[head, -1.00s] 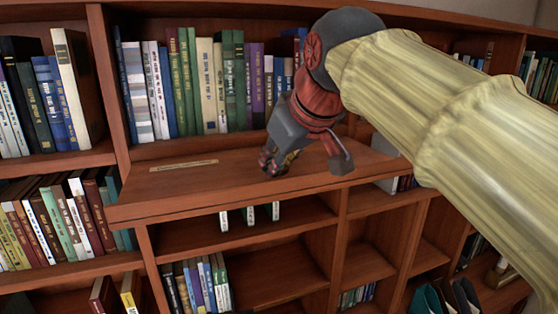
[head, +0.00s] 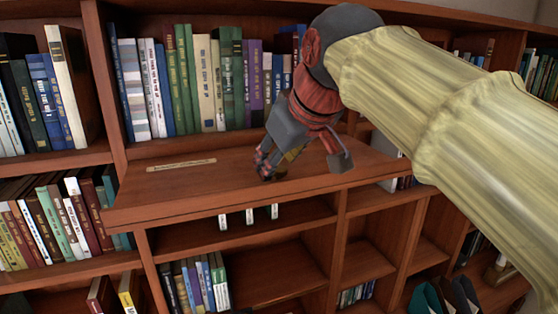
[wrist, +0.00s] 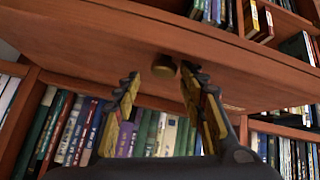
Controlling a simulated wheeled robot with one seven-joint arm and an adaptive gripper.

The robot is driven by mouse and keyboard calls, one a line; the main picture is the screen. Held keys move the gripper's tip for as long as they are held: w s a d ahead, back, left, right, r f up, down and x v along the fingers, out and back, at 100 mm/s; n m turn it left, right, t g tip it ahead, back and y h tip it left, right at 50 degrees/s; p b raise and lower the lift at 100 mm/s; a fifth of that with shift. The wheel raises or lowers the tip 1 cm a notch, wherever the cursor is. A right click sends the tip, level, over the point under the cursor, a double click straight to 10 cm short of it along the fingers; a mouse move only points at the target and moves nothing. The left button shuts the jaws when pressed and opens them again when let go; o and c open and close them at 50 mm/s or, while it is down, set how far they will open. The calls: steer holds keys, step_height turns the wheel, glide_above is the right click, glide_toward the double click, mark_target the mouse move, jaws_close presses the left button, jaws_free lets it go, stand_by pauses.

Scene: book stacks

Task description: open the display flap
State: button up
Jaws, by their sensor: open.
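The display flap (head: 160,200) is a brown wooden panel jutting from the bookcase below a row of books, and it also shows in the wrist view (wrist: 80,40). In the head view my gripper (head: 270,170) is close above the panel's right part and hides the knob.
A row of upright books (head: 205,85) stands behind the panel. A thin pale label strip (head: 182,165) lies on the panel's left part. Open shelves and a lower group of books (head: 195,284) are below. My arm covers much of the right side.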

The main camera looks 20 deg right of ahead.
steer(key=v, duration=1.2)
